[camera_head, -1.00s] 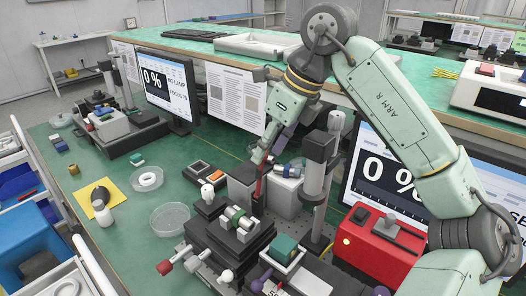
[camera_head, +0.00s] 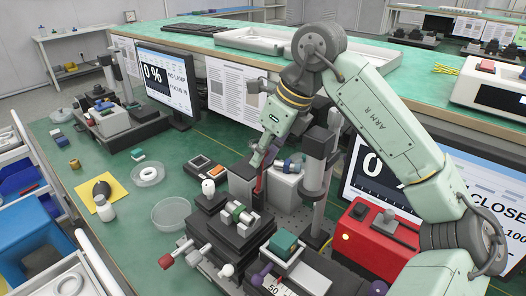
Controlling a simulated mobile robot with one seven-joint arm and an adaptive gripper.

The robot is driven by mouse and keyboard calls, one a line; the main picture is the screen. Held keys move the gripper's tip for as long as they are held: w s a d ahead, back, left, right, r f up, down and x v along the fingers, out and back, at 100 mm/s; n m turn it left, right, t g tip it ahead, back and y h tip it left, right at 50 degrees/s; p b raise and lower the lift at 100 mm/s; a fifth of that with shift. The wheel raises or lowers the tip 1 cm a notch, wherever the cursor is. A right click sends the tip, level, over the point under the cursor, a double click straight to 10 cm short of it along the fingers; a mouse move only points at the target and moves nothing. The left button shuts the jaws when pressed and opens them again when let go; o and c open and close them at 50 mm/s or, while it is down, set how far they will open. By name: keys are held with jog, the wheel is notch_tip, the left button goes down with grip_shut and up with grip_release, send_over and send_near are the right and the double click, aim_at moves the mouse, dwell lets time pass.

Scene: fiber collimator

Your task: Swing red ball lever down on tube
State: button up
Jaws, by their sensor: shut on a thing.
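My gripper (camera_head: 259,166) reaches down at the middle of the bench, by a grey block and a metal post. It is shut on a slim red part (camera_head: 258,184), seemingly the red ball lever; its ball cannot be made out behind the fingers. A blue-and-silver tube (camera_head: 291,164) lies on a light grey block just right of the gripper. Another cylinder (camera_head: 239,212), green and silver, sits on the black stage in front. I cannot tell which one the lever belongs to.
A dark vertical post (camera_head: 317,160) stands close to the right of my gripper. A red box (camera_head: 372,246) and a monitor (camera_head: 394,190) are further right. A white-knobbed stage (camera_head: 225,240) is in front. A clear dish (camera_head: 170,214) and open green bench lie left.

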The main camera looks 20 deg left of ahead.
grip_shut()
